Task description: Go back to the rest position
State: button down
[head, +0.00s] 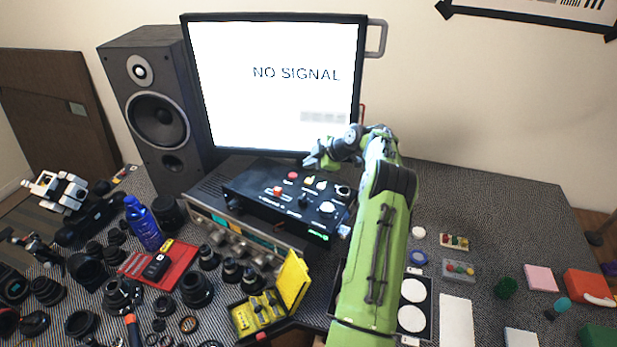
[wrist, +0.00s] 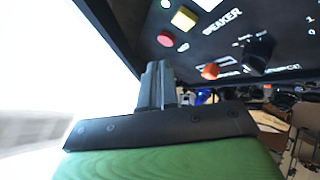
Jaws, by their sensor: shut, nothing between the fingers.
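My green arm reaches up from the bottom of the head view, bent at the elbow to the left. My gripper (head: 312,160) is in front of the lower part of the monitor, above the back of a black control box (head: 262,200). In the wrist view my gripper's fingers (wrist: 157,72) are together with nothing between them. The box's panel, with a red button (wrist: 166,39), a yellow button (wrist: 184,18) and an orange knob (wrist: 210,71), fills the upper right there. I cannot tell how far the fingers are from the panel.
The monitor (head: 275,115) reading "NO SIGNAL" stands close behind my gripper, with a speaker (head: 155,115) to its left. Lenses, a blue bottle (head: 143,222) and a yellow case (head: 292,280) crowd the left and front. Small blocks and trays lie to the right, with bare table behind them.

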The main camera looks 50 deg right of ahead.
jog(key=shift+r+p, duration=0.35)
jog(key=shift+r, duration=0.6)
